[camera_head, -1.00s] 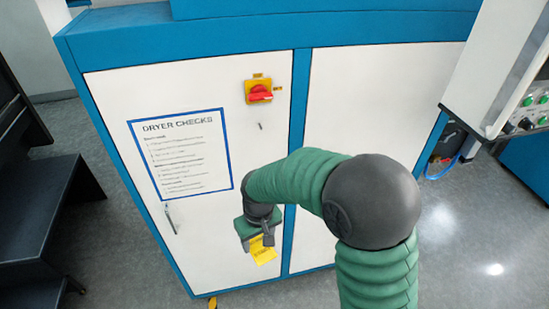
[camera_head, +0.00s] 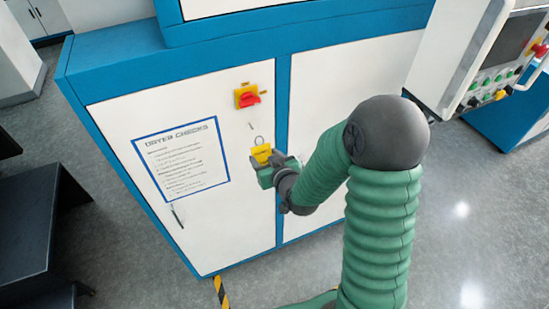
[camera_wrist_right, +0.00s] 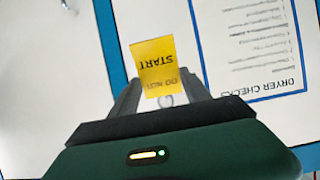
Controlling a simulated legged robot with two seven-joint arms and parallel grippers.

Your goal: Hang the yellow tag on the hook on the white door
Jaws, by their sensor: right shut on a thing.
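The yellow tag (camera_head: 261,153) is in my right gripper (camera_head: 267,164), in front of the white door (camera_head: 232,215). A thin ring stands above the tag in the head view. The small hook (camera_head: 251,126) is on the door below the red switch, a little above the ring and apart from it in the picture; the depth gap is unclear. In the right wrist view the tag (camera_wrist_right: 156,62) shows upside-down "DO NOT START" between the fingers of my right gripper (camera_wrist_right: 162,92), with part of the ring below it. My left gripper is out of view.
A red rotary switch on a yellow plate (camera_head: 247,96) sits above the hook. A blue-framed "Dryer Checks" sheet (camera_head: 181,160) and a door handle (camera_head: 177,214) are to the left. A control panel (camera_head: 492,70) is at the right. Dark steps (camera_head: 35,230) stand left.

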